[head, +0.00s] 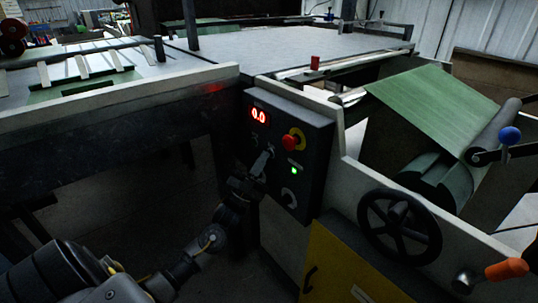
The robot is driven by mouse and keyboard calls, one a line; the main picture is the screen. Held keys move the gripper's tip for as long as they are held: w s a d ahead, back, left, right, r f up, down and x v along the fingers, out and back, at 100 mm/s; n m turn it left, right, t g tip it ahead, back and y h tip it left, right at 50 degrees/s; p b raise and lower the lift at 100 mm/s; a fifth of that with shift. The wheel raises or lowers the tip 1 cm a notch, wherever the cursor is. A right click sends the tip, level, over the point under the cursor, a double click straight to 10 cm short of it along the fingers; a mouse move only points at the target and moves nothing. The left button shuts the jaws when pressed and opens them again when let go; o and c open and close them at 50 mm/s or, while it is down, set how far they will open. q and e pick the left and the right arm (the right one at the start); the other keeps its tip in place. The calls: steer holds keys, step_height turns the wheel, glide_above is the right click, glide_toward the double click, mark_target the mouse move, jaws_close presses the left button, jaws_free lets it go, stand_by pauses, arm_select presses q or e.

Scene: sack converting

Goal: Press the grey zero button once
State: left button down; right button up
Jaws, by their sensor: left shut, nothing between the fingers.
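A dark control box (314,140) is fixed to the machine's front near the middle of the head view. It has a red display (258,115) reading 0.0, a red knob on a yellow collar (293,140), a lit green light (294,170) and a rotary knob (289,197). My left gripper (264,158) is shut and empty, with its fingertips at the box's face below the display. I cannot tell whether they touch it. The grey zero button cannot be made out clearly; the fingers may cover it. My right gripper is not in view.
A black handwheel (399,226) and an orange-handled lever (506,269) stand at the right. A green roll (440,181) and a blue-knobbed crank (510,136) are behind them. A pale rail (120,98) crosses the left above my arm. A yellow panel (335,262) is below the box.

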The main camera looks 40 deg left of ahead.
arm_select(q)
steer(key=shift+s+a+p, duration=0.25)
steer(key=shift+s+p, duration=0.1)
steer(key=shift+s, duration=0.45)
steer(key=shift+s+a+p, duration=0.25)
steer(key=shift+s+p, duration=0.05)
steer(key=shift+s, duration=0.5)
steer(key=shift+s+a+p, duration=0.25)
steer(key=shift+s+p, duration=0.05)
steer(key=shift+s, duration=0.5)
steer(key=shift+s+a+p, duration=0.25)
steer(key=shift+s+p, duration=0.05)
steer(key=shift+s, duration=0.5)
